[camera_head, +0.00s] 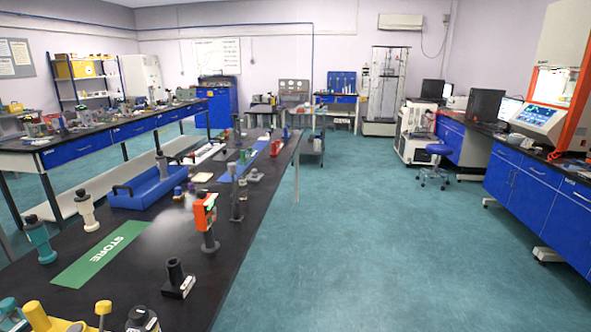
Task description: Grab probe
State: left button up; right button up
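Neither of my grippers shows in the head view. I cannot tell for sure which thing is the probe. On the black bench (255,232) stand several upright tool-like pieces. An orange-and-grey piece (205,215) stands near the right edge. A black cylinder on a small base (177,278) stands nearer to me. A white piece with a dark top (87,212) and a teal piece with a dark top (40,240) stand at the left. All appear upright and apart from each other.
Yellow and teal items crowd the near left corner. Open floor (370,250) lies to the right, before blue cabinets (535,200) and a blue stool (438,150).

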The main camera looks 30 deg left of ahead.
aim_at(231, 168)
jog(key=z, duration=0.3)
jog(key=i, duration=2.35)
jog(key=u, duration=0.6)
jog(key=i, duration=1.05)
jog(key=u, duration=1.75)
jog(key=i, duration=0.7)
jog(key=u, duration=0.55)
